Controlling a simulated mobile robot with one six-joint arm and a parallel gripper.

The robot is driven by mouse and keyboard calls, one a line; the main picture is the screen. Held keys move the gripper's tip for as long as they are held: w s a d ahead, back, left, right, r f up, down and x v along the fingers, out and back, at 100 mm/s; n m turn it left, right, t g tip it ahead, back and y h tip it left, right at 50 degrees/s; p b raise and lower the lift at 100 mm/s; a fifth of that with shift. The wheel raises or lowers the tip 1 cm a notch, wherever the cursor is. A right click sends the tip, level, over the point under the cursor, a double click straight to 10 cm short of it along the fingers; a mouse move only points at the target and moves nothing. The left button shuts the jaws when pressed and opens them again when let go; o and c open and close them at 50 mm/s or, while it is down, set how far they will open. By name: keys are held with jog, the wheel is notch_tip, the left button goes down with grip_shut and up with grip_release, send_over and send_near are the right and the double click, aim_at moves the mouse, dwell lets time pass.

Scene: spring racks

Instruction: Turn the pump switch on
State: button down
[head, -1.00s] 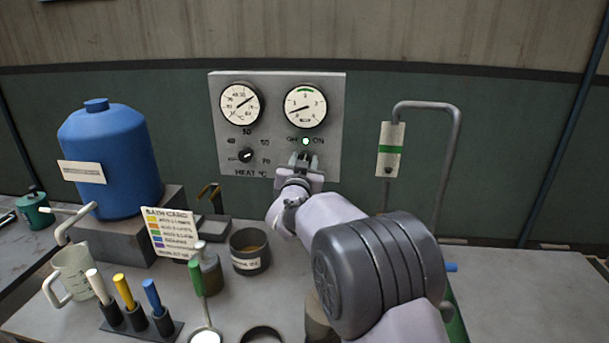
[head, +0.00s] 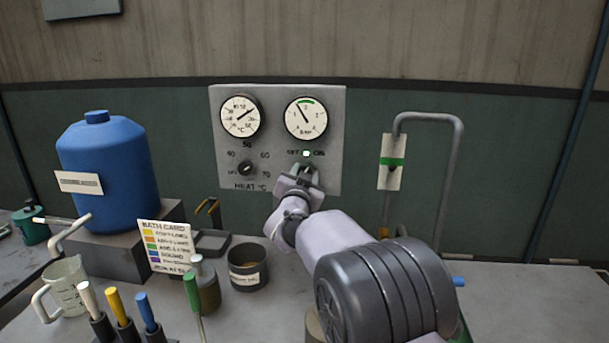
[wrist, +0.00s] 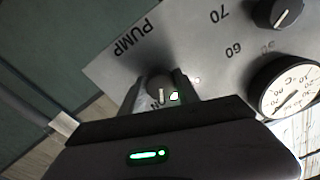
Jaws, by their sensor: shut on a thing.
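The pump switch (wrist: 160,88) is a small round knob with a pale pointer mark, below the right gauge on the grey panel (head: 275,120). In the wrist view it sits between my two fingers, near the word PUMP. My gripper (head: 304,170) is shut on it at the panel face and hides most of it in the head view. The OFF and ON labels show just above, with a bright white lamp (head: 306,153) between them. The lamp also glows in the wrist view (wrist: 175,96). The right gauge (head: 306,118) has its needle up and left, near its green band.
The heat knob (head: 246,168) and left gauge (head: 240,117) are beside the switch. A flow tube (head: 391,162) with a green band stands right, on a bent pipe. Below are a dark pot (head: 248,267), bath card (head: 165,245), handled tools and a blue tank (head: 108,175).

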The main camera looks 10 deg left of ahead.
jog(key=c, duration=0.9)
grip_release()
jog(key=s+p, duration=0.2)
jog(key=s, duration=1.5)
jog(key=shift+s+a+f, duration=0.2)
jog(key=shift+s, duration=0.05)
